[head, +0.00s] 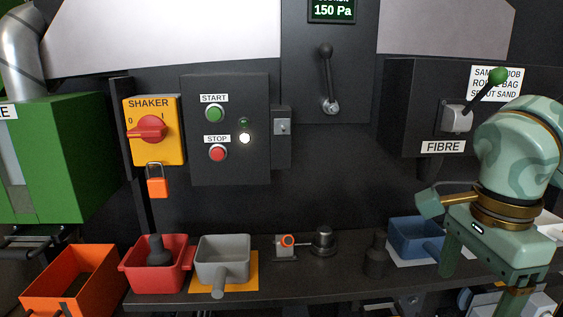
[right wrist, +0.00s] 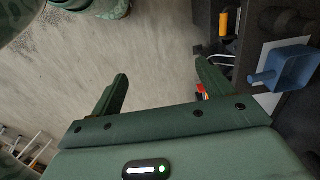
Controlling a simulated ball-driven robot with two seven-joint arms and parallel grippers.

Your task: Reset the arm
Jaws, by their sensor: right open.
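My right arm (head: 515,150) comes in at the right of the head view, in front of the right end of the bench. Its right gripper (head: 482,285) hangs with the fingers pointing down, beside the blue scoop (head: 415,236). In the right wrist view the two dark green fingers of the right gripper (right wrist: 161,72) stand wide apart with only grey floor between them. The gripper is open and empty. The blue scoop (right wrist: 288,69) lies to the right of the fingers there, apart from them. My left arm and gripper are in neither view.
The bench (head: 330,285) holds a red bin (head: 133,272), a grey scoop (head: 222,250) and small dark fittings. An orange bin (head: 68,285) stands at left. A green-knobbed lever (head: 498,76) by the FIBRE label is close to my right arm. Open floor (right wrist: 60,70) lies below the gripper.

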